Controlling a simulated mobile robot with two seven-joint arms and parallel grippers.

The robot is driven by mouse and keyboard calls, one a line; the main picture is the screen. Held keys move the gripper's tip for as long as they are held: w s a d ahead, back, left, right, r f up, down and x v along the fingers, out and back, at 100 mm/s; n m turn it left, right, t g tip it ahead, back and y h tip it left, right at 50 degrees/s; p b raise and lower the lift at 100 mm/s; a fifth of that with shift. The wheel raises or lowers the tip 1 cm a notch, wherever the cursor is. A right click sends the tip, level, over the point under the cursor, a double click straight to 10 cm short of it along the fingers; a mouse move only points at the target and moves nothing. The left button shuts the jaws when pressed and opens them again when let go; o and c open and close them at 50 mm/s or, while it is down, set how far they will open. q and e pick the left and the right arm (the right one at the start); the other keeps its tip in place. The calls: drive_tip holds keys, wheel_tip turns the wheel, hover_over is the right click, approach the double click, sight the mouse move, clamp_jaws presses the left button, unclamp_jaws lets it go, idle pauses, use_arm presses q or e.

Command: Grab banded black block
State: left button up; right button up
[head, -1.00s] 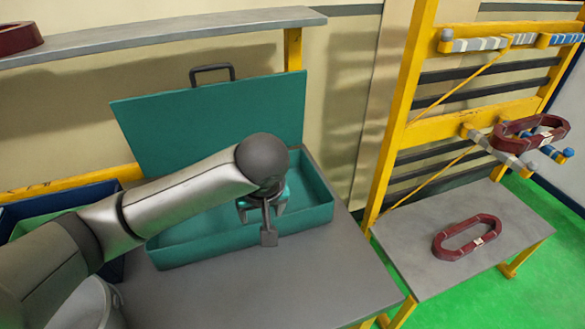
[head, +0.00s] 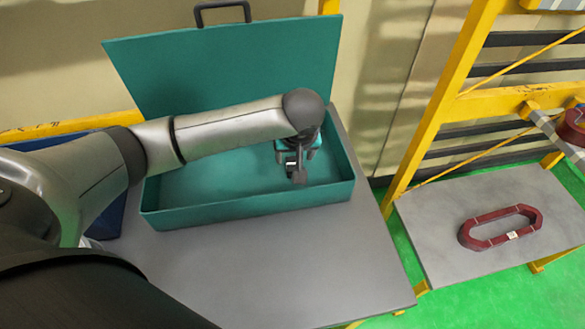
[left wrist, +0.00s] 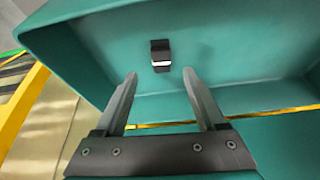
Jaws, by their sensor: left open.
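A small black block (left wrist: 160,56) with a white band lies on the floor of the teal box in the left wrist view. The open teal toolbox (head: 220,216) stands on the grey table in the head view, its lid raised behind. My left gripper (head: 293,168) is over the right part of the box. In the left wrist view my left gripper (left wrist: 160,84) is open, with nothing between its fingers. The block lies beyond the fingertips, roughly in line with the gap. In the head view my gripper largely hides the block's place. My right gripper is not in view.
The grey table (head: 280,260) is clear in front of the box. A yellow rack (head: 440,100) stands to the right. A dark red coil ring (head: 480,243) lies on the side table (head: 440,220). The box walls and raised lid (head: 220,70) surround my gripper.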

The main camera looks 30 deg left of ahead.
sight(292, 164)
use_arm(q)
drive_tip(key=b+x, duration=0.1)
drive_tip(key=x, duration=0.4)
drive_tip(key=shift+w+a+f, duration=0.15)
drive_tip(key=shift+a+f, duration=0.05)
drive_tip(key=shift+f, duration=0.15)
clamp_jaws()
idle(0.3)
